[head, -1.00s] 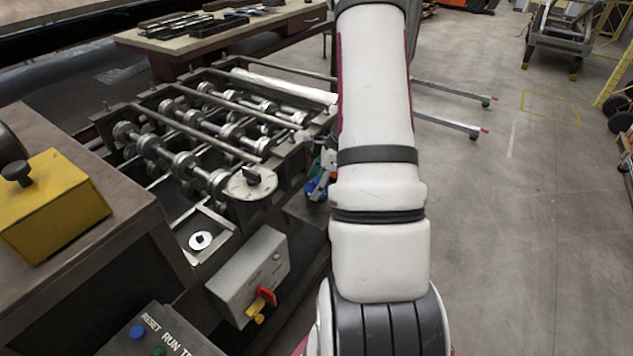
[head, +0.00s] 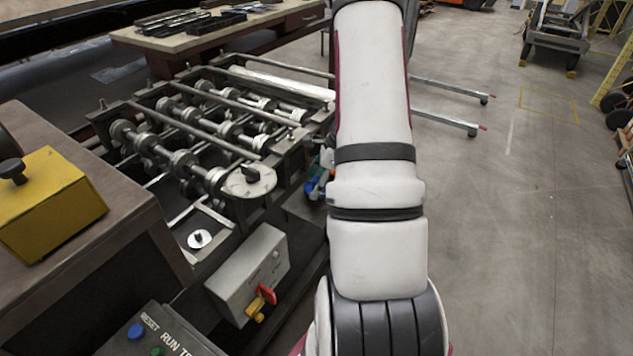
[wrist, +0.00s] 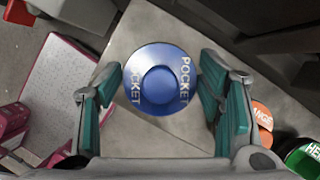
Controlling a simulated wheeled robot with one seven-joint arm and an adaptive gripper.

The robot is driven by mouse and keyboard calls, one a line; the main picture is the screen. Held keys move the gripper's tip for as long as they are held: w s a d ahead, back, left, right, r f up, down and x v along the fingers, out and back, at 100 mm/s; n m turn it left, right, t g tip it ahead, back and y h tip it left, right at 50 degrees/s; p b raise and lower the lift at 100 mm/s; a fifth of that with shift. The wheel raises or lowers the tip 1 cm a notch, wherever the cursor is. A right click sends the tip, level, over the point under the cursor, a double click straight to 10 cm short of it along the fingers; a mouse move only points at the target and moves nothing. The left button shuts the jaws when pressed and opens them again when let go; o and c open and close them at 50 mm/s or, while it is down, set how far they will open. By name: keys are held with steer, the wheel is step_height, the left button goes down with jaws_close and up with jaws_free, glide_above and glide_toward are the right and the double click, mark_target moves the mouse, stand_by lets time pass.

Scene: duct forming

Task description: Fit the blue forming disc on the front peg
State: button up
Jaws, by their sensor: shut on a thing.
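The blue forming disc (wrist: 158,78) shows in the wrist view, round with a raised centre and the word POCKET on its face. My gripper (wrist: 162,90) has its teal-padded fingers on either side of the disc and is shut on it. In the head view my arm hides most of the gripper; a small blue patch (head: 312,188) shows at the arm's left edge, beside the roller machine. I cannot tell for certain which part is the front peg. A pale round plate with a black knob (head: 249,180) sits at the machine's near end.
The roller machine (head: 190,130) stands left of my arm, with a grey switch box (head: 248,275) and a bench with a yellow block (head: 48,205) nearer. Orange (wrist: 262,114) and green (wrist: 304,158) discs lie lower right in the wrist view.

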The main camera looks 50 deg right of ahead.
steer(key=shift+s+f+b, duration=0.1)
steer(key=shift+f+b, duration=0.4)
steer(key=shift+f, duration=0.05)
stand_by(0.4)
steer(key=o, duration=2)
step_height(320, 180, up, 2)
steer(key=shift+r+p, duration=0.1)
steer(key=shift+p, duration=0.55)
steer(key=shift+r+p, duration=1.7)
steer(key=shift+r, duration=1.7)
